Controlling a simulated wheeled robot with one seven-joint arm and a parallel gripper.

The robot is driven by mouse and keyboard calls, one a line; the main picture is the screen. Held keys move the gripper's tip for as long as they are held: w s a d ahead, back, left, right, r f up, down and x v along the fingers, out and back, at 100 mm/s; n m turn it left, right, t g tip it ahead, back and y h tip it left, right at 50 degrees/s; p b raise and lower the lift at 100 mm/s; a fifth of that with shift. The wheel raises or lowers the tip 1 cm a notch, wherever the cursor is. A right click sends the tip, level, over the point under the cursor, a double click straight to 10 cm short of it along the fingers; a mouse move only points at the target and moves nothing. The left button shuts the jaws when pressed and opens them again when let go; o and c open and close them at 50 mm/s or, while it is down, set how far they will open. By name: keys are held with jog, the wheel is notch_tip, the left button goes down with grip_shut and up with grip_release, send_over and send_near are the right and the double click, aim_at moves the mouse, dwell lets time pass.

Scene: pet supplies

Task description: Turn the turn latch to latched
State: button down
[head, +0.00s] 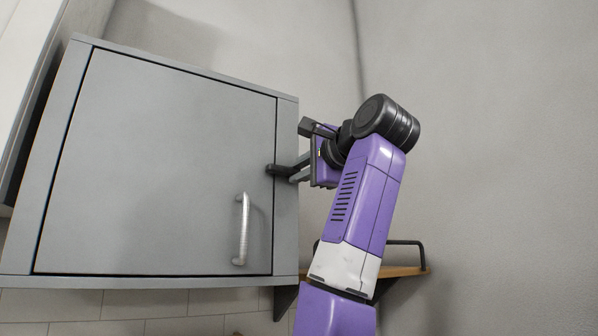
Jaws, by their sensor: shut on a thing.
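The turn latch (279,170) is a small dark piece at the right edge of the grey cabinet door (150,165). It lies roughly level in the picture, across the line between the door and the cabinet's side frame. My gripper (294,170) comes from the right, and its fingers are shut on the latch. The fingers hide part of the latch. The door looks closed, with a silver bar handle (242,230) low on its right side.
The grey cabinet (287,235) fills the left half of the view. A wooden shelf (405,271) with a black rail is low behind my arm. The grey wall on the right is bare. White tiles (130,304) show below the cabinet.

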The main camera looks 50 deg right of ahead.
jog(key=shift+d+f, duration=0.2)
jog(key=c, duration=1.4)
grip_release()
jog(key=shift+s, duration=0.1)
jog(key=shift+o, duration=0.2)
jog(key=shift+a+r, duration=0.1)
jog(key=b+v, duration=0.2)
jog(key=v, duration=0.5)
jog(key=shift+s, duration=0.35)
jog(key=shift+a, duration=0.15)
